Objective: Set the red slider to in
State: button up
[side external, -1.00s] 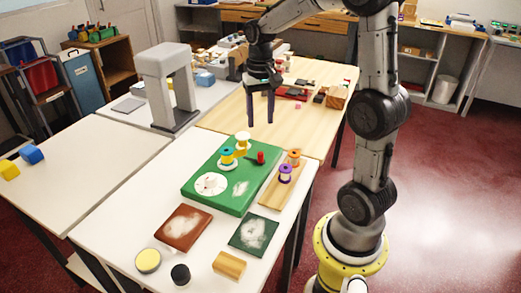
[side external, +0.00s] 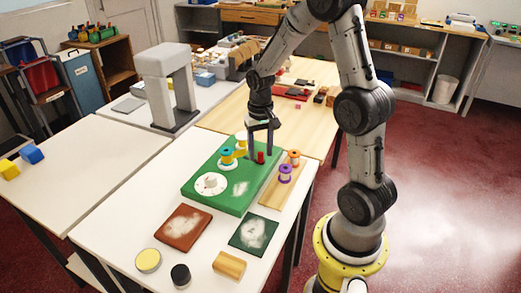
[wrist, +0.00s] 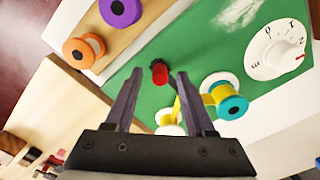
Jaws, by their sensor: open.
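The red slider (side external: 261,157) is a small red knob at the back right part of the green board (side external: 205,192). In the wrist view, the red slider (wrist: 159,75) shows between my fingers, with dark parts beside it. My gripper (side external: 260,152) is open and points down over that corner, its fingers on either side of the knob. In the wrist view, my gripper (wrist: 160,75) shows both fingers apart with a gap to the knob. I cannot tell whether the fingertips reach its height or how the slider is set.
On the board, a teal-and-yellow spool (side external: 227,156) and a yellow spool (side external: 241,140) stand close left of my gripper, with a white dial (side external: 211,184) nearer. A wooden strip (side external: 269,200) at the right bears an orange spool (side external: 294,158) and a purple spool (side external: 285,173).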

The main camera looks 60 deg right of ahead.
grip_shut()
dwell(1.3)
